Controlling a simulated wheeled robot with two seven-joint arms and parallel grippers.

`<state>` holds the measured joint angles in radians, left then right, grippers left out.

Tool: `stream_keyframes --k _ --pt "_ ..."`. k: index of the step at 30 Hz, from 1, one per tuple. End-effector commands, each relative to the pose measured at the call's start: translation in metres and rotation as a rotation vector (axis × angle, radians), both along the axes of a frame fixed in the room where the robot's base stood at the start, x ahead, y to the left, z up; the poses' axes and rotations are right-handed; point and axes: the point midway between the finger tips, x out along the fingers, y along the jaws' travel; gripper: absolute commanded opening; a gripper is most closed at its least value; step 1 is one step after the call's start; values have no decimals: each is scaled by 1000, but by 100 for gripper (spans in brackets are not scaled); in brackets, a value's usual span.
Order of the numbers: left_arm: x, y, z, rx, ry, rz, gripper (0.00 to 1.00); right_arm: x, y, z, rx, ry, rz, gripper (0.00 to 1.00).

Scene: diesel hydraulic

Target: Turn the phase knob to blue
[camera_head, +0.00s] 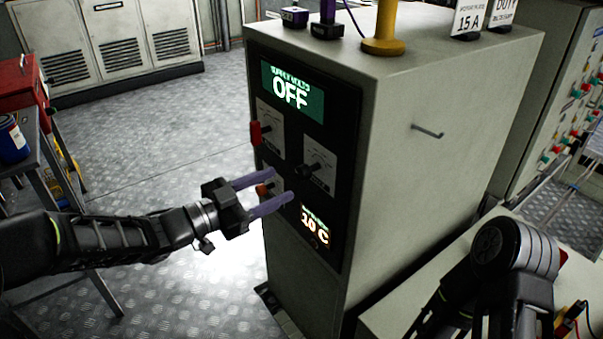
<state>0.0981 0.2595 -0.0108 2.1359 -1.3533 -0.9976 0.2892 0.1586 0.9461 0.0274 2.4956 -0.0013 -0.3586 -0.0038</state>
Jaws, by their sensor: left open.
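The grey cabinet has a black front panel (335,148) with several controls. A black knob (304,172) sits on a pale dial plate, and a red handle (255,133) sits beside another plate at upper left. A small orange-tipped knob (263,190) shows between the fingers of my left gripper (283,185). That gripper is open, its two purple fingers pointing at the panel; whether they touch the knob I cannot tell. The labels are too small to read, so which knob is the phase knob is unclear. My right arm shows at lower right; its gripper is out of view.
A green display (292,92) reads OFF, and a lower display (315,228) reads about 10 C. The cabinet top (430,50) holds a yellow post (385,30) and signs. A side hook (427,132) sticks out. A table with a blue can (12,140) stands left.

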Motion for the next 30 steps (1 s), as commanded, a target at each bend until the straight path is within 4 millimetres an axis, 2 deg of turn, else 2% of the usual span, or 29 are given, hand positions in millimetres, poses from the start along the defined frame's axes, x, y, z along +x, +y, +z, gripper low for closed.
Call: stream_keyframes --k 15,26,30 --pt "39 -55 -1 0 1 -1 52 0 0 -5 0 0 0 59" --pt "44 -61 0 -1 1 1 52 0 0 -5 0 0 0 59" --pt "44 -61 0 0 0 1 42 0 0 -5 0 0 0 59"
